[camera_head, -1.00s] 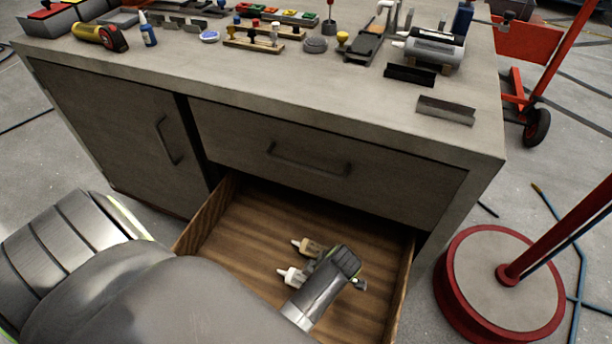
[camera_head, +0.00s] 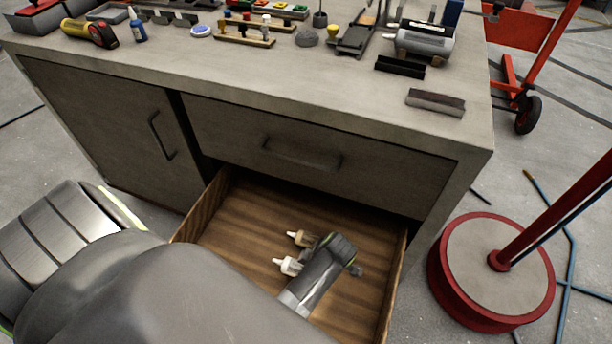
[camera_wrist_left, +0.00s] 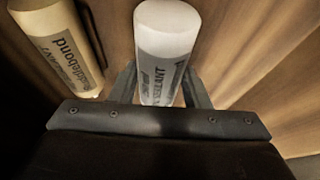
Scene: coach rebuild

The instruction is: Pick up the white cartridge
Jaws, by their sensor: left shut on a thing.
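The white cartridge (camera_head: 289,266) lies in the open wooden drawer, its nozzle pointing left in the head view. In the left wrist view the white cartridge (camera_wrist_left: 166,45) sits between the two fingers of my left gripper (camera_wrist_left: 160,92). My left gripper (camera_head: 312,262) is shut on it, and its fingers are mostly hidden by the wrist in the head view. A tan cartridge (camera_head: 301,239) lies beside it, just behind, and shows at the left of the wrist view (camera_wrist_left: 60,45). My right gripper is not in view.
The workbench top (camera_head: 300,85) with tools is above the drawer. A red round base (camera_head: 492,270) with a pole stands at the right.

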